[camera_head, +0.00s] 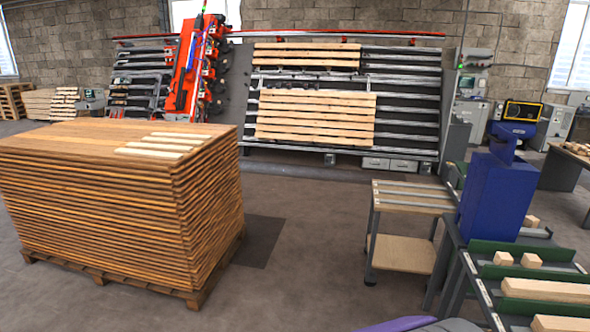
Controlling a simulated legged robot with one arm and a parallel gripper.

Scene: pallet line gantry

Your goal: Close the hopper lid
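No part that I can clearly identify as a hopper lid shows. A tall blue box-like housing (496,198) stands at the right on the machine table, with a narrower blue upright piece (503,145) and a flat blue part at its top. I cannot tell whether this is the hopper or whether any lid on it is open or shut. My gripper is not in view. A purple and grey rounded shape at the bottom edge, right of centre, is cut off, and I cannot tell what it is.
A tall stack of wooden boards (90,200) on a pallet fills the left. A small wheeled cart (400,252) stands left of the blue housing. A conveyor table (478,285) with wooden blocks is at lower right. A slanted assembly rack (405,120) stands behind. The middle floor is clear.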

